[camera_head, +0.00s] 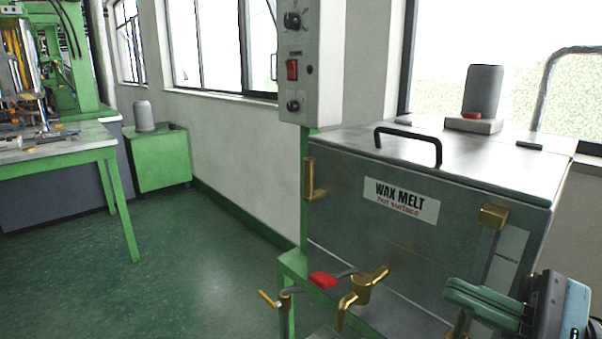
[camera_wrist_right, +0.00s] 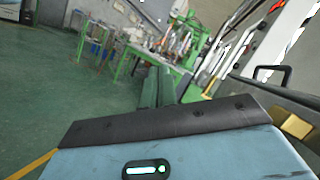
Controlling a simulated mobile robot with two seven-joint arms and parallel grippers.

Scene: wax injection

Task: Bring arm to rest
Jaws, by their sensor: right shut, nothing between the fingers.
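My right gripper (camera_head: 462,297) shows at the lower right of the head view, in front of the metal wax melt tank (camera_head: 340,210). Its green fingers point left, are shut together and hold nothing. In the right wrist view the closed fingers (camera_wrist_right: 157,88) point away over the green floor. Brass taps (camera_head: 362,290) on the tank's lower front are to the left of the fingertips in the head view. I cannot tell the exact gap between gripper and tank. My left gripper does not show in either view.
A control box (camera_head: 310,65) with a red switch stands on a green post left of the tank. A black handle (camera_head: 410,140) is on the tank lid. A workbench (camera_head: 60,160) and a green cabinet (camera_head: 160,160) stand farther back left. The green floor (camera_head: 160,270) between is clear.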

